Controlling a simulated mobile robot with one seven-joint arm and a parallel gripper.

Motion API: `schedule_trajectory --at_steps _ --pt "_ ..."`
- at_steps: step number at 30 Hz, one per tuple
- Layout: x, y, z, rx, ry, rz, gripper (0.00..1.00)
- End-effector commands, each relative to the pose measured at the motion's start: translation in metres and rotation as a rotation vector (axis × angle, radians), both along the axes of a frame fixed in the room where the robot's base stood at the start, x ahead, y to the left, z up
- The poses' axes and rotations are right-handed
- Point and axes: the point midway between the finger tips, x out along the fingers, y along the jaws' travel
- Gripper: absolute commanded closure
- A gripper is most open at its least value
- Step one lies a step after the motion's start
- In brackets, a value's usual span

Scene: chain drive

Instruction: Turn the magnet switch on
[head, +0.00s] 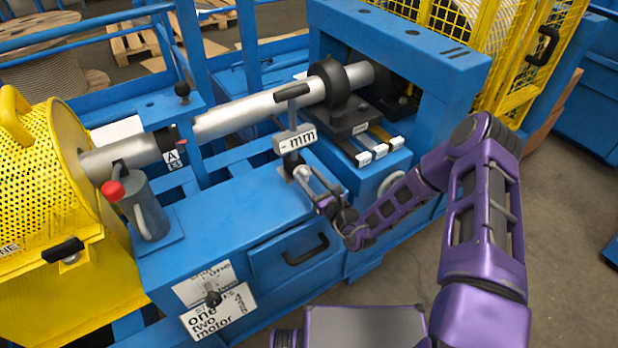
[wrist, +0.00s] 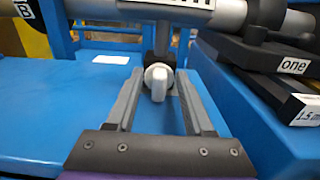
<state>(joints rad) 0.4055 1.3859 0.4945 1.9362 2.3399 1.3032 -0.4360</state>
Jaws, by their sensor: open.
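A round silver knob (wrist: 158,80) with an upright ridge, apparently the magnet switch, is in the middle of the wrist view. It is on the front of a grey stand (head: 293,140) that carries a plate marked "mm" on the blue machine bed (head: 225,200). In the head view the knob (head: 301,173) is small beside my gripper (head: 312,186). My gripper (wrist: 160,92) is open, with one finger to the left and one to the right of the knob. It holds nothing. Whether a finger touches the knob cannot be told.
A long silver shaft (head: 250,108) runs above and behind the stand. Blocks labelled "one" (wrist: 293,66) and "1.5" lie right of the gripper.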

Motion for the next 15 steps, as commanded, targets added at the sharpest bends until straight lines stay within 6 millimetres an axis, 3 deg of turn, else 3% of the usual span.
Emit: schedule_trajectory --at_steps 2,10,15 --pt "-0.0001 -0.0002 0.0 0.0 0.0 0.0 0.51" --pt "-0.0003 -0.0003 -0.0001 -0.001 -0.001 0.0 1.0" --pt "-0.0004 -0.0004 -0.0001 -0.001 -0.001 0.0 1.0"
